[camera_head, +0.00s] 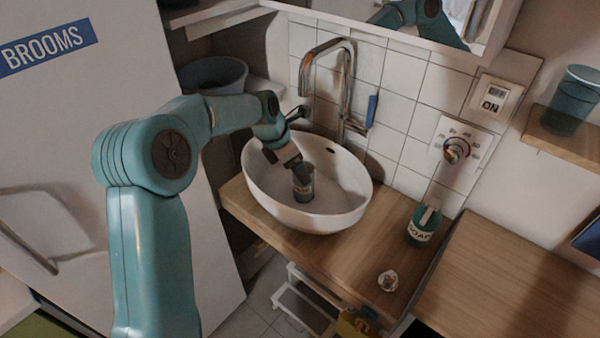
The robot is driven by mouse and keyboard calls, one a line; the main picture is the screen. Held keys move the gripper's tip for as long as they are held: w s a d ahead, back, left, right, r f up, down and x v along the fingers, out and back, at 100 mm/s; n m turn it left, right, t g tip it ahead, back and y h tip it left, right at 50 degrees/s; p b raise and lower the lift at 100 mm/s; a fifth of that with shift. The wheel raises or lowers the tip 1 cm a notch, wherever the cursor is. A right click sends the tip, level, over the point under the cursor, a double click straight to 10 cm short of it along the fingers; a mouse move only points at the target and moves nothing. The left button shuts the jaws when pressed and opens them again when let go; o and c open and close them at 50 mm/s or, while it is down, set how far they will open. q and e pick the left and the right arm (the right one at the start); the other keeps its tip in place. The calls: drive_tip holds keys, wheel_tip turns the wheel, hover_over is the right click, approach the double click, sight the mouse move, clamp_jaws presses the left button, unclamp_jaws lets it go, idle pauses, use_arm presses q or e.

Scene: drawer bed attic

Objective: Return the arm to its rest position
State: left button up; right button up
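My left arm comes in from the left, and its gripper (297,165) points down into the white oval sink (340,208). A small dark cup or jar with a label (303,186) stands in the basin directly below the gripper tips. The tips are at or just above its rim; I cannot tell whether they touch or grip it. The fingers are too small and dark to show whether they are open. My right gripper is not in view.
A chrome faucet (343,75) rises behind the sink. A green soap bottle (423,225) and a small pale item (388,280) are on the wooden counter (355,258). A bucket (213,75) sits on the left shelf. The mirror (480,22) hangs above, and the brooms door (90,90) stands left.

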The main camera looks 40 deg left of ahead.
use_arm(q)
drive_tip(key=shift+s+a+r, duration=0.1)
drive_tip(key=shift+r, duration=0.2)
